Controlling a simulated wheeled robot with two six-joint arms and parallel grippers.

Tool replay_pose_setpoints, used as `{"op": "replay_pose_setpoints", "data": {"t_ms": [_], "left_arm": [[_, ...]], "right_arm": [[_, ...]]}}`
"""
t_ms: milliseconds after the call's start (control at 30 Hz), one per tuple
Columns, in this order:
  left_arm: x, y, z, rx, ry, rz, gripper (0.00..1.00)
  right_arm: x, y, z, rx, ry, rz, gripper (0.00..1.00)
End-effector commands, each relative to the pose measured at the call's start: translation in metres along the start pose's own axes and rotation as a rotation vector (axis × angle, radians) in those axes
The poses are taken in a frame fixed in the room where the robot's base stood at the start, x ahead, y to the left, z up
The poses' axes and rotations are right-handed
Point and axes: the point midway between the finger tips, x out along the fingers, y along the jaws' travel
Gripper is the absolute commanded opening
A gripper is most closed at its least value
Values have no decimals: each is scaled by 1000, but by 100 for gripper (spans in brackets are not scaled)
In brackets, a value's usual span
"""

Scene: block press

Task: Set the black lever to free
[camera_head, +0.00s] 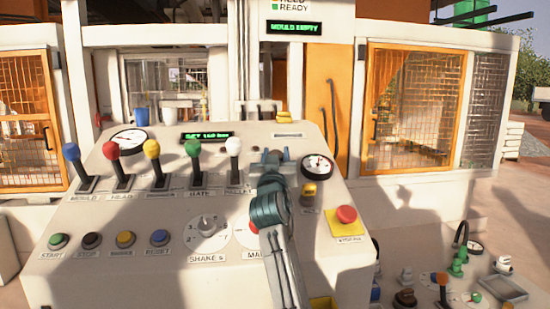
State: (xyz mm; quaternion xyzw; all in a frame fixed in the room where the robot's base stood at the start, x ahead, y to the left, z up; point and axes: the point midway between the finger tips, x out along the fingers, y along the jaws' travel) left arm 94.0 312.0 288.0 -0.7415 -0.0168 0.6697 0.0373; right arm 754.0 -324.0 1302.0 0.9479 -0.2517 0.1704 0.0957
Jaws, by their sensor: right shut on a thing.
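My right arm reaches up over the sloped control panel (130,215). My right gripper (273,158) is at the right end of the row of levers, just right of the white-knobbed lever (233,147). It is shut on what appears to be the black lever. The gripper hides nearly all of that lever, so its tilt and label cannot be read. My left gripper is not in view.
Levers with blue (71,152), red (111,150), yellow (152,148) and green (192,148) knobs stand to the left. A gauge (316,166) and a red stop button (346,214) are close on the right. Several push buttons line the panel's lower left.

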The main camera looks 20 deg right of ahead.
Motion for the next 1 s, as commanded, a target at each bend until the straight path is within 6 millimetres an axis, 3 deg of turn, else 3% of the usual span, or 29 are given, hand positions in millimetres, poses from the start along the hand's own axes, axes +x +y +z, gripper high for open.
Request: {"op": "replay_pose_setpoints", "data": {"t_ms": [533, 567, 633, 1000], "left_arm": [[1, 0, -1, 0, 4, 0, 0], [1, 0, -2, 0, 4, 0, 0], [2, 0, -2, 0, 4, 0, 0], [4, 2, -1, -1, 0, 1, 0]], "right_arm": [[-2, 0, 0, 0, 1, 1, 0], [-2, 0, 0, 0, 1, 1, 43], [-2, 0, 0, 0, 1, 1, 57], [-6, 0, 2, 1, 1, 0, 59]]}}
